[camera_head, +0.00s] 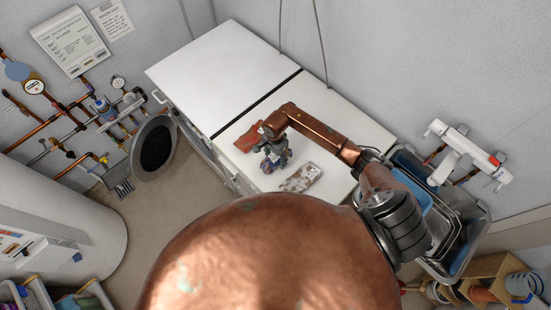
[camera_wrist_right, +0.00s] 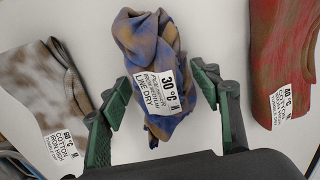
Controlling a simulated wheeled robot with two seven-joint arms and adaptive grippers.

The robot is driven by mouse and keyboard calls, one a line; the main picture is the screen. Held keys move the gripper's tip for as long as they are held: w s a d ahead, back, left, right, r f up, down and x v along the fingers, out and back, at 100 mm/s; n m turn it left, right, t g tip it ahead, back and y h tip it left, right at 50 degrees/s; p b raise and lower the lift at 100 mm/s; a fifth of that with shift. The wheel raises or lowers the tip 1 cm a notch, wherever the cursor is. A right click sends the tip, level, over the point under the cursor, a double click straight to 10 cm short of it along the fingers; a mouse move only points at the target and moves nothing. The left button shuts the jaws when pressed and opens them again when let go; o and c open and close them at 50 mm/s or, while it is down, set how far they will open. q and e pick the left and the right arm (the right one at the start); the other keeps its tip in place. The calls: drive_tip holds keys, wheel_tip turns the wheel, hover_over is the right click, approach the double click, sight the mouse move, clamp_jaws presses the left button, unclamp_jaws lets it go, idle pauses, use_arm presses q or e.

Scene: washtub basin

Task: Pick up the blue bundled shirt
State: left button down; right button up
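The blue bundled shirt (camera_wrist_right: 150,45), blotched with brown, lies on the white worktop with a white "30 °C line dry" label facing up. In the head view the shirt (camera_head: 272,163) is partly covered by my right gripper (camera_head: 274,148). In the right wrist view my right gripper (camera_wrist_right: 158,86) is open, with one green finger on each side of the shirt's lower part. Gaps show between both fingers and the cloth, so it is not gripped. My left gripper is not in view.
A red garment (camera_wrist_right: 285,60) lies right of the shirt in the wrist view, and a brown-and-white garment (camera_wrist_right: 40,85) lies left. Both are close to the fingers. The white worktop (camera_head: 345,120) is otherwise mostly clear. A sink basin (camera_head: 470,215) stands at the right.

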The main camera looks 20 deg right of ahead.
drive_tip(key=c, duration=0.7)
drive_tip(key=shift+r, duration=0.1)
